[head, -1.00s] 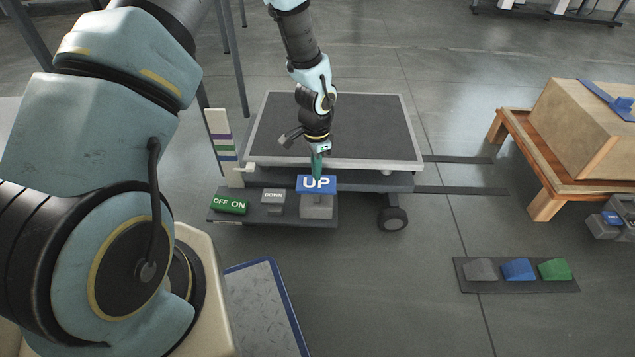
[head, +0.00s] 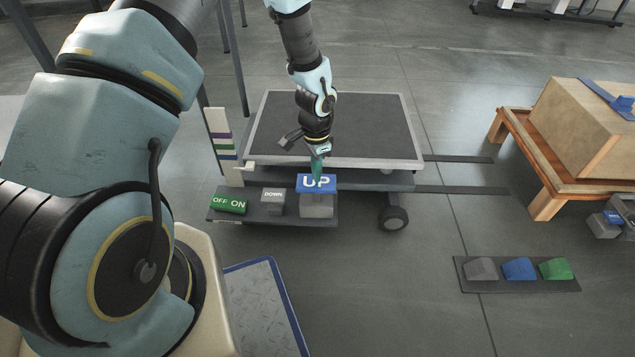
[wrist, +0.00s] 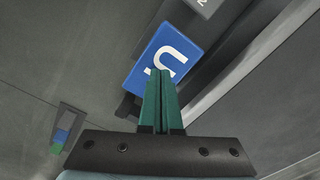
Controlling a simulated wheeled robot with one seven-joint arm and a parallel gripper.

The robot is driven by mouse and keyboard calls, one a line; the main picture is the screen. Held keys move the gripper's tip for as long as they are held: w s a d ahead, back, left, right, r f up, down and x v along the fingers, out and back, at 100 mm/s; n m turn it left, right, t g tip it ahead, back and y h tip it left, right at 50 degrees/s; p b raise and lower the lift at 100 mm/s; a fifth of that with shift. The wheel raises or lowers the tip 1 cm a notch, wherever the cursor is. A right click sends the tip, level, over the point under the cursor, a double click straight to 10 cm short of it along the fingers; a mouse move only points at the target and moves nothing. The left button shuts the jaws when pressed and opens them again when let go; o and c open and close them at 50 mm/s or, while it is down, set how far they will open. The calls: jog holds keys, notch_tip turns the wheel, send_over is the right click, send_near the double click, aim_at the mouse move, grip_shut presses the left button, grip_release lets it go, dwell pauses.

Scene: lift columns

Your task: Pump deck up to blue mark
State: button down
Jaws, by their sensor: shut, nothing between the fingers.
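The lift cart's deck (head: 380,130) is a dark platform with a pale rim, level and low over its base. A striped white post (head: 217,121) stands at its left corner, with purple, green and a lowest, bluish stripe. The deck rim sits near the lowest stripes; the exact match is hard to tell. The blue UP pedal (head: 302,186) is in front of the deck; it also shows in the wrist view (wrist: 185,38). My gripper (head: 317,185) is shut and empty, green fingers pointing down at the pedal's top, over its lettering. I cannot tell whether they touch.
Left of UP are the grey DOWN pedal (head: 273,203) and the green OFF ON switch (head: 228,205). A plate with grey, blue and green wedges (head: 518,286) lies at right. A wooden table (head: 548,180) bears a large box (head: 585,125). Floor between is clear.

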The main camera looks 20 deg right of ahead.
aim_at(316, 186)
jog(key=shift+f+b, duration=1.3)
jog(key=shift+f, duration=1.4)
notch_tip(316, 186, up, 6)
jog(key=p, duration=0.6)
jog(key=shift+r, duration=0.25)
jog(key=shift+f, duration=0.2)
jog(key=shift+f+b, duration=1.75)
jog(key=shift+f, duration=1.3)
notch_tip(316, 186, up, 6)
jog(key=p, duration=0.5)
jog(key=shift+r+p, duration=0.25)
jog(key=shift+p, duration=0.15)
jog(key=shift+f, duration=0.2)
